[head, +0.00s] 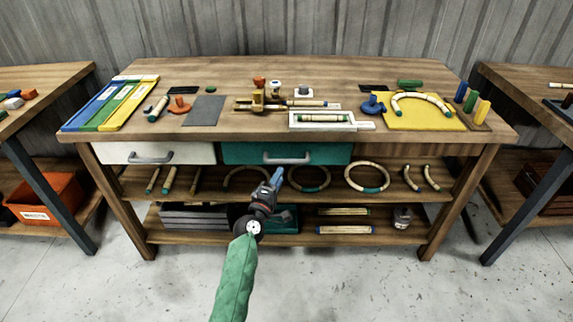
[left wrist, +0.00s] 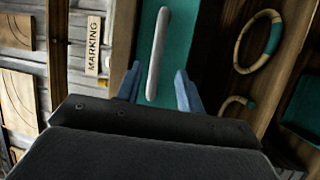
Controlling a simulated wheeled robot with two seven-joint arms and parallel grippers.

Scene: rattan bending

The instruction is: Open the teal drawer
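The teal drawer (head: 237,154) sits under the workbench top, its front flush with the bench and closed. Its grey bar handle (head: 287,159) runs across the front; in the left wrist view the handle (left wrist: 157,50) stands upright against the teal front (left wrist: 180,40). My left gripper (head: 277,178) is just below the handle in the head view. In the left wrist view its blue fingers (left wrist: 158,74) are spread with nothing gripped, and the handle lines up between them. I cannot tell the remaining gap. My right gripper is in neither view.
A white drawer (head: 120,153) is left of the teal one. The shelf below holds several rattan rings (head: 367,177) close to my left gripper. The benchtop (head: 220,80) carries tools, trays and a yellow board (head: 420,118). Open floor lies in front.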

